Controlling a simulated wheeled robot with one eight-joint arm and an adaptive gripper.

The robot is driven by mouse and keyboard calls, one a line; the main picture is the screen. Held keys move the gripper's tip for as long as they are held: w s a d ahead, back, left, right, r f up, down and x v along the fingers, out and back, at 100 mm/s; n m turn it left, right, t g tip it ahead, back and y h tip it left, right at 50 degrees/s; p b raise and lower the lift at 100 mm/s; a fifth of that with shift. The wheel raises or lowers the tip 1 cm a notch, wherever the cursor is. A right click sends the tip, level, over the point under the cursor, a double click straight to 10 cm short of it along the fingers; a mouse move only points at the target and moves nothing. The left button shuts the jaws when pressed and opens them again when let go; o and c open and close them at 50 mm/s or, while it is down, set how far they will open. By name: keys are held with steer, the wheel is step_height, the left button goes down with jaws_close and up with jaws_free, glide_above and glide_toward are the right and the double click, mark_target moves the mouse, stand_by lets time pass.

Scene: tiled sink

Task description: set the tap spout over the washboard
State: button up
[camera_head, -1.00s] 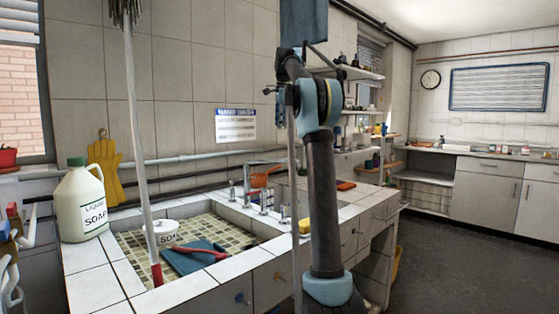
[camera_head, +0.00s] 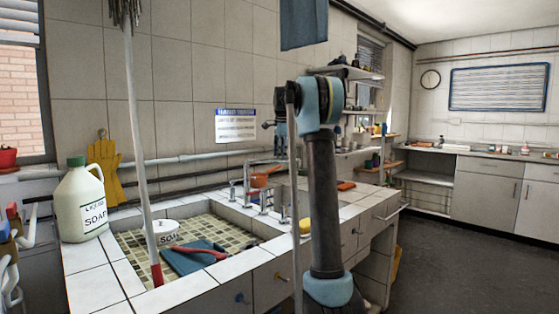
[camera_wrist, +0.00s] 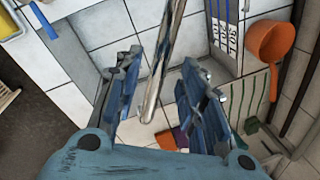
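My gripper (camera_wrist: 163,72) is open in the wrist view, with its blue-grey fingers spread apart. A shiny metal tube, which looks like the tap spout (camera_wrist: 168,45), runs between the fingers. I cannot tell whether either finger touches it. In the head view the tap (camera_head: 264,166) stands on the ledge behind the basins, partly behind my arm, and my gripper is hidden there. I cannot pick out the washboard with certainty in either view.
The left basin holds a blue cloth (camera_head: 190,258) and a white soap tub (camera_head: 166,232). A soap jug (camera_head: 80,205) stands at the left. A yellow sponge (camera_head: 305,226) lies on the front ledge. An orange pan (camera_wrist: 270,42) shows in the wrist view.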

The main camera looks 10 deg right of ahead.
steer(key=shift+w+f, duration=0.2)
steer(key=shift+f, duration=0.8)
jaws_close()
steer(key=shift+s+d, duration=0.1)
